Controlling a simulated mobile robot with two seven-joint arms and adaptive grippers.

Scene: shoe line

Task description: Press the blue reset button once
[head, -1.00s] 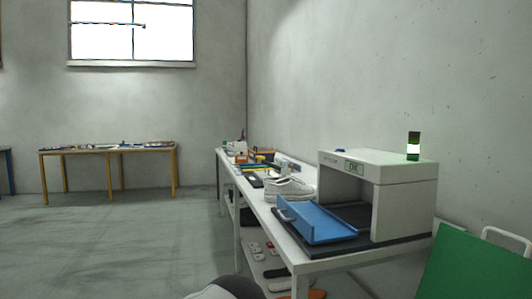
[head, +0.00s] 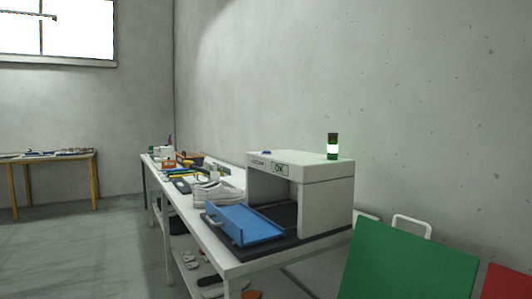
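The blue reset button (head: 266,152) is a small blue spot on top of the white machine (head: 325,202), near its left front edge. The machine stands on the near end of a white bench and has a small green display reading OK (head: 280,169). A lamp (head: 332,147) on its top glows white-green. Neither of my grippers is in view, and nothing touches the button.
A blue tray (head: 245,226) with a raised front and handle sits at the machine's opening. A green panel (head: 400,262) and a red panel (head: 505,283) stand at right. The floor at left is clear.

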